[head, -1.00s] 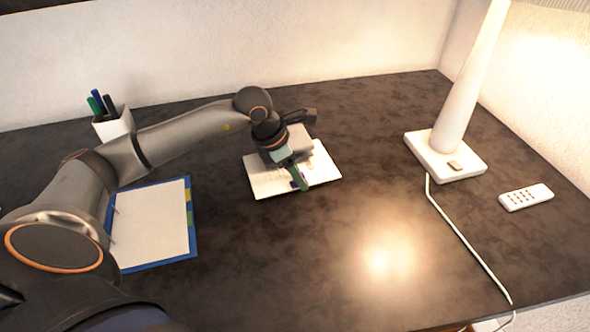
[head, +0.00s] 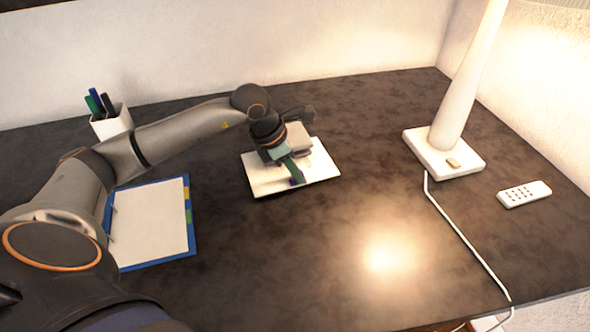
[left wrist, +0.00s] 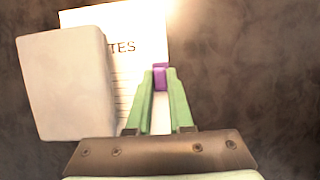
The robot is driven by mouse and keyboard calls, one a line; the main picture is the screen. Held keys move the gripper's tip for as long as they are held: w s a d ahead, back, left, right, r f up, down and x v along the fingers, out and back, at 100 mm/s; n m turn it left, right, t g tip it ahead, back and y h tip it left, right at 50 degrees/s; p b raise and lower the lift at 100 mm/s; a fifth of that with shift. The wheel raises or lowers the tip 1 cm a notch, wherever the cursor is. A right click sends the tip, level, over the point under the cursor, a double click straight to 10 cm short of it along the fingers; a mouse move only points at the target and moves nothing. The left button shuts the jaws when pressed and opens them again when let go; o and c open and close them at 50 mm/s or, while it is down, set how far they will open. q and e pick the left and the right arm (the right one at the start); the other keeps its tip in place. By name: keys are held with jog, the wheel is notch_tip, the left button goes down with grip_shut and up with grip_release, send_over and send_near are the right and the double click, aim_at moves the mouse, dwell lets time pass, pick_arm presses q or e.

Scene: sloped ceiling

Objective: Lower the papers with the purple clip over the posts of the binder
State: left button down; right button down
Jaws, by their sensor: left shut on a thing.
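The white papers (head: 320,165) lie at the middle of the desk in the head view, and the papers (left wrist: 140,42) in the left wrist view show part of the word "NOTES". The purple clip (left wrist: 160,76) sits at the papers' edge between the green fingers of my left gripper (left wrist: 159,84), which is shut on it. In the head view my left gripper (head: 294,174) is over the papers and hides part of them. The open blue binder (head: 191,235) lies to the left, with white sheets and posts along its left side, partly hidden by my arm. My right gripper is not in view.
A pale grey block (left wrist: 66,82) stands on the papers' left part in the left wrist view. A white pen cup (head: 112,123) stands behind the binder. A lamp (head: 445,155) with a cable and a remote (head: 524,194) are at the right. The desk's front middle is clear.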

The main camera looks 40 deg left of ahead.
pick_arm(q)
jog(key=shift+s+d, duration=0.85)
jog(key=shift+d, duration=0.3)
jog(key=shift+s+d, duration=0.8)
jog(key=shift+d, duration=0.35)
jog(key=shift+s+d, duration=0.85)
jog(key=shift+d, duration=0.3)
jog(key=c, duration=0.7)
grip_release()
jog(key=shift+c, duration=0.2)
jog(key=v, duration=1.2)
jog(key=shift+r+p, duration=0.3)
jog(key=shift+p, duration=0.05)
jog(key=shift+s, duration=0.1)
